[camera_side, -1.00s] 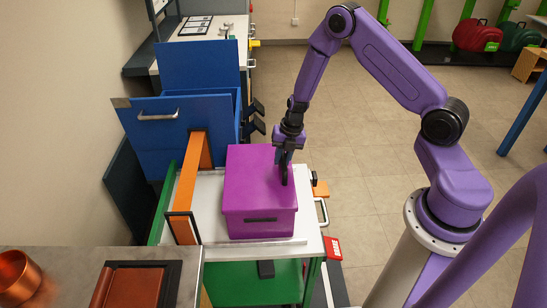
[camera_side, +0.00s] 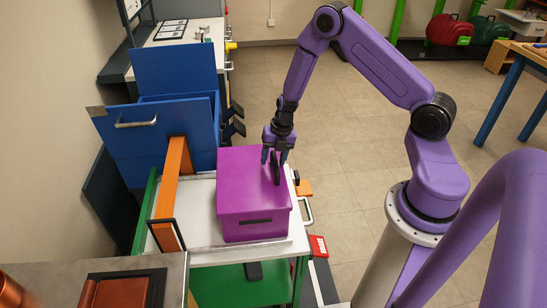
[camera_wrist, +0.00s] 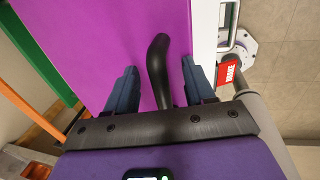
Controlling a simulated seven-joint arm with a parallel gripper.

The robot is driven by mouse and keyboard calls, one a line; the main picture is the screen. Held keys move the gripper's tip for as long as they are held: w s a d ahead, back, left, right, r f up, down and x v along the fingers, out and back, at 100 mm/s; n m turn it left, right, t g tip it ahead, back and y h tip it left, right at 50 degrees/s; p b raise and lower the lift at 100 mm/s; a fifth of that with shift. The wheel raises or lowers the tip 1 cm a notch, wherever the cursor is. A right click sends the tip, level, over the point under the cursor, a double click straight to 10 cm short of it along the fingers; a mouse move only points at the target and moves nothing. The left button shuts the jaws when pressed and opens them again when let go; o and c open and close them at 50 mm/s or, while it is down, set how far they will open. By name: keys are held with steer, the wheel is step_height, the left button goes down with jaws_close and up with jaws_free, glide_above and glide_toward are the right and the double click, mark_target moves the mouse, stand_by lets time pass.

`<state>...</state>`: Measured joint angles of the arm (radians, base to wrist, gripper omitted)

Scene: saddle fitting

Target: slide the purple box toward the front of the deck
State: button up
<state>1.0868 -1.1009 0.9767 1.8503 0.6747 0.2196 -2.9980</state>
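The purple box (camera_side: 252,195) sits upright on the white deck (camera_side: 203,210), close to the deck's front lip. A dark slot shows in its front face. In the wrist view, a black handle (camera_wrist: 159,70) stands on the box's purple top (camera_wrist: 95,45). My gripper (camera_side: 271,158) is down at the right part of the box top. In the wrist view, my gripper (camera_wrist: 160,85) is open, with one blue finger on each side of the handle and gaps between. I cannot tell whether the fingertips touch the lid.
An orange strap (camera_side: 170,190) runs along the deck left of the box. A blue drawer unit (camera_side: 160,130) stands behind. A red brake tag (camera_side: 318,246) and a white side handle (camera_side: 307,210) are at the cart's right. A grey counter with a brown case (camera_side: 120,292) is in front.

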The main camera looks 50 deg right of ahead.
step_height(320, 180, up, 17)
steer(key=s+d, duration=0.2)
steer(key=shift+s+d, duration=0.2)
stand_by(0.6)
steer(key=s+a+r+m+g, duration=0.1)
steer(key=s+a+r+m, duration=0.2)
steer(key=s+a, duration=0.35)
steer(key=s+a+r+m, duration=0.3)
steer(key=s+a, duration=0.2)
steer(key=a, duration=0.3)
steer(key=s+a+r+m+h, duration=0.1)
steer(key=s+r+m, duration=0.1)
steer(key=s+m, duration=0.6)
steer(key=shift+s+a+r, duration=0.15)
steer(key=shift+s+a, duration=0.25)
steer(key=shift+s, duration=3.2)
